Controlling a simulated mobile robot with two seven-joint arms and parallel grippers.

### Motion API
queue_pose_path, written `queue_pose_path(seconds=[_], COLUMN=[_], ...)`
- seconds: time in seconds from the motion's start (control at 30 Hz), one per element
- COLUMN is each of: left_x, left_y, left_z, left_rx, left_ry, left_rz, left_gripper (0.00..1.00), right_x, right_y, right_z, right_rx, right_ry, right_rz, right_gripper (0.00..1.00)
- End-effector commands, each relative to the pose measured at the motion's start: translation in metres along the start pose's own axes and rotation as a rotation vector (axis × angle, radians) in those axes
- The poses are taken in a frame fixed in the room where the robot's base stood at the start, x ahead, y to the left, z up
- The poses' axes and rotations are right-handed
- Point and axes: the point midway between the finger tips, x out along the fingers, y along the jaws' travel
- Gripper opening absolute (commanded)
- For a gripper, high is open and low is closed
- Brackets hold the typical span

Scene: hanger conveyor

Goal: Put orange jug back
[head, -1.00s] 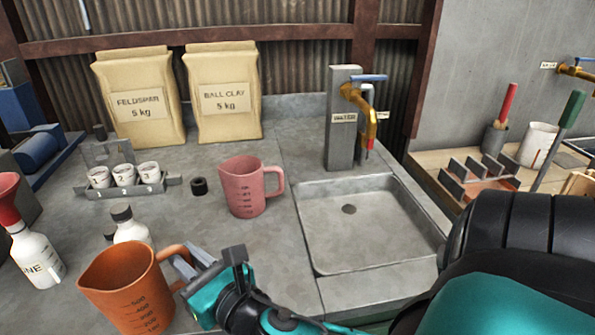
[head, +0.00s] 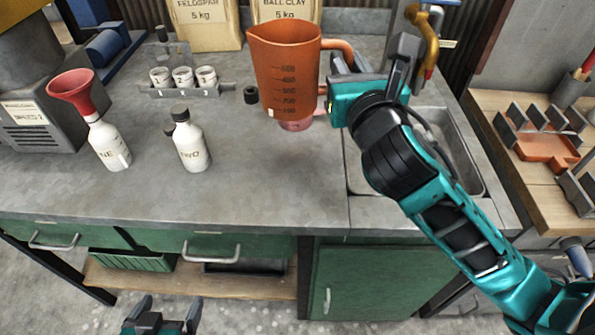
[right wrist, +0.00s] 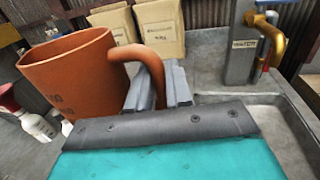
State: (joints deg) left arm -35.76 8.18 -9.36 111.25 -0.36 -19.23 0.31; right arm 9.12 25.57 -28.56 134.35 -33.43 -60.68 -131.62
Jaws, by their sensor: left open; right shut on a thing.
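The orange jug (head: 286,72) is held upright by its handle in my right gripper (head: 340,70), in front of and hiding most of the pink jug (head: 296,125) in the head view. The jug looks raised above the counter. In the right wrist view the jug (right wrist: 72,75) is at the left, with its handle between the fingers of my right gripper (right wrist: 160,88). My left gripper (head: 162,312) is open and empty at the bottom of the head view, below the counter's front edge.
Bottles labelled ONE (head: 108,146) and TWO (head: 190,142) stand on the counter (head: 250,190); a red funnel (head: 72,90) sits on ONE. A rack of numbered cups (head: 182,90) is behind. The sink (head: 462,150) is right, partly behind my arm. The front middle counter is clear.

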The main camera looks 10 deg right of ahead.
Motion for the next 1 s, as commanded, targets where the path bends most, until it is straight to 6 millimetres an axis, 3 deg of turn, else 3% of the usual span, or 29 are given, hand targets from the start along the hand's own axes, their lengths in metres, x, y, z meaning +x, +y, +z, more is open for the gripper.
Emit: queue_pose_path(seconds=[0.07, 0.17, 0.4, 0.57, 0.87, 1.0], left_x=[0.0, 0.003, 0.019, 0.028, 0.033, 0.039], left_y=[0.0, 0.0, 0.001, 0.001, 0.001, 0.001], left_z=[0.001, 0.005, 0.029, 0.042, 0.05, 0.059], left_rx=[0.0, 0.0, 0.0, 0.0, 0.0, -0.001], left_ry=[-0.001, -0.001, -0.002, -0.003, -0.005, -0.006], left_rz=[0.0, 0.0, 0.0, 0.0, -0.001, 0.0], left_gripper=[0.96, 0.96, 0.96, 0.96, 0.96, 0.96], right_x=[0.001, 0.0, 0.0, 0.0, 0.0, 0.0], right_y=[0.001, 0.001, 0.001, 0.001, 0.001, 0.001], right_z=[-0.005, -0.028, -0.097, -0.135, -0.159, -0.18], right_rx=[-0.003, -0.005, -0.004, -0.003, -0.002, -0.002], right_ry=[0.005, 0.013, 0.01, 0.008, 0.004, 0.006], right_rz=[0.0, -0.001, -0.002, -0.002, -0.001, -0.001], right_gripper=[0.0, 0.0, 0.0, 0.0, 0.0, 0.0])
